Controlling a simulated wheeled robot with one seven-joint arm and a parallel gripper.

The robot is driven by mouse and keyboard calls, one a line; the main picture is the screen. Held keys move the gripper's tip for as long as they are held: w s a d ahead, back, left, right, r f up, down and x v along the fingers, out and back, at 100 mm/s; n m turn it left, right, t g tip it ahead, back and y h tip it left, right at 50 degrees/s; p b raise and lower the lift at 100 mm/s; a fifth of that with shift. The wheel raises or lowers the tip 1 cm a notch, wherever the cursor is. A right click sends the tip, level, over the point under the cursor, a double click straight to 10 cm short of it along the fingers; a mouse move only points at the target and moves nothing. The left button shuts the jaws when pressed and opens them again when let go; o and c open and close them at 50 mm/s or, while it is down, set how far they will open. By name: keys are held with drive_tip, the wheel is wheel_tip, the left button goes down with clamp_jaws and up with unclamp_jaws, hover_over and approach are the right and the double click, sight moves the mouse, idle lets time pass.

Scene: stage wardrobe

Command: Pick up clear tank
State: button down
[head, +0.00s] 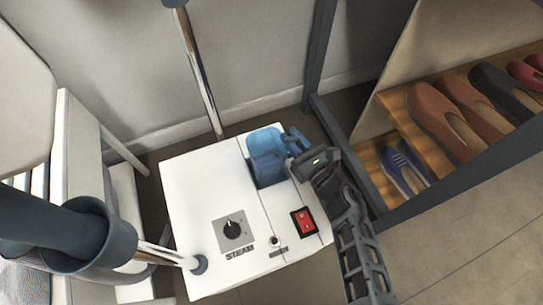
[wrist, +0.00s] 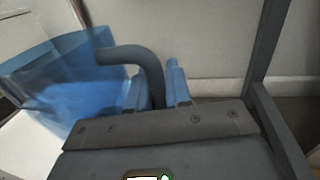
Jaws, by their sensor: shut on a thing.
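The clear tank (head: 266,153) is a bluish see-through container at the back of the white steamer base (head: 190,200), over a dark recess. I cannot tell whether its bottom is still in the recess. In the wrist view the tank (wrist: 65,85) is at the left, with a dark curved handle (wrist: 128,55) reaching toward my fingers. My gripper (head: 297,142) comes from the right and is shut on the tank's handle. In the wrist view the blue fingertips of my gripper (wrist: 160,90) stand on either side of the handle's end.
The steamer base has a dial (head: 232,229), a red switch (head: 303,222) and a metal pole (head: 200,80) behind it. A shoe rack (head: 440,140) with several shoes stands at the right. A slatted white piece (head: 75,150) is at the left. Floor is clear at the lower right.

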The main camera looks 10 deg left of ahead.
drive_tip(key=shift+r, duration=0.25)
drive_tip(key=shift+r+p, duration=0.5)
drive_tip(key=shift+r, duration=0.25)
drive_tip(key=s+d+r+p, duration=0.5)
drive_tip(key=d+r, duration=0.4)
drive_tip(key=d, duration=0.1)
drive_tip(key=shift+d, duration=0.2)
drive_tip(key=shift+d+r+p, duration=0.1)
drive_tip(key=shift+r+p, duration=0.05)
drive_tip(key=shift+p, duration=0.15)
idle(2.8)
